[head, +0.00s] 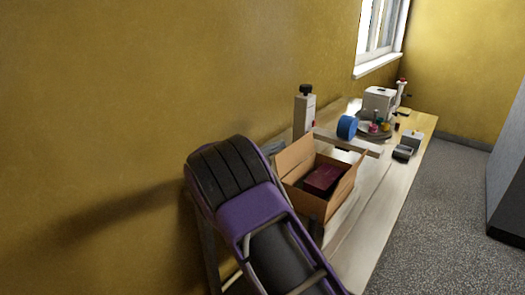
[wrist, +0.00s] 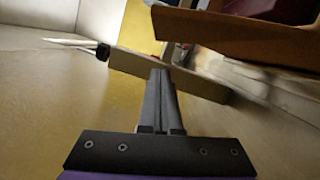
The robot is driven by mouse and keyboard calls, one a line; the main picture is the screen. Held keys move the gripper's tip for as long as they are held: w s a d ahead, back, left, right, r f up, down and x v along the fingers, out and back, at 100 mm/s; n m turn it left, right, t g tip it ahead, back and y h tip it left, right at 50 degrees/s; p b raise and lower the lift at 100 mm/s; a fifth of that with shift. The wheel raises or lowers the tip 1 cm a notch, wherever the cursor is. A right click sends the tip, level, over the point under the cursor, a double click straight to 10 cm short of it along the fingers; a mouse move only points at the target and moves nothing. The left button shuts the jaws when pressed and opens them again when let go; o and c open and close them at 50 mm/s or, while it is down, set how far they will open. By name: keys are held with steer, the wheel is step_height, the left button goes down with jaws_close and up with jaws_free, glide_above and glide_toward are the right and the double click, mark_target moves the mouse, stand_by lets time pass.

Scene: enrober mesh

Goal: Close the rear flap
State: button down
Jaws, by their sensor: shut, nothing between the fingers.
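An open brown cardboard box (head: 300,203) stands on the workbench in the head view, with raised flaps, one at its left (head: 294,158). A dark red block (head: 322,180) lies inside. Which flap is the rear one I cannot tell for sure. In the wrist view my gripper (wrist: 160,72) is shut and empty, its fingers pointing up the picture. A brown cardboard edge (wrist: 230,38) of the box crosses the upper right, close to the fingertips; I cannot tell whether they touch.
A pale post with a black knob (head: 304,112) stands behind the box, near the yellow wall (head: 130,100); it also shows in the wrist view (wrist: 200,88). A blue roll (head: 347,127), a white machine (head: 379,103) and small items stand farther along the wooden bench (head: 345,245).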

mark_target(297, 153)
steer(key=shift+s+d+r, duration=0.25)
steer(key=shift+s+d, duration=0.25)
steer(key=shift+d, duration=0.1)
steer(key=shift+s+d+r, duration=0.2)
steer(key=shift+s+d, duration=0.25)
steer(key=shift+d, duration=0.1)
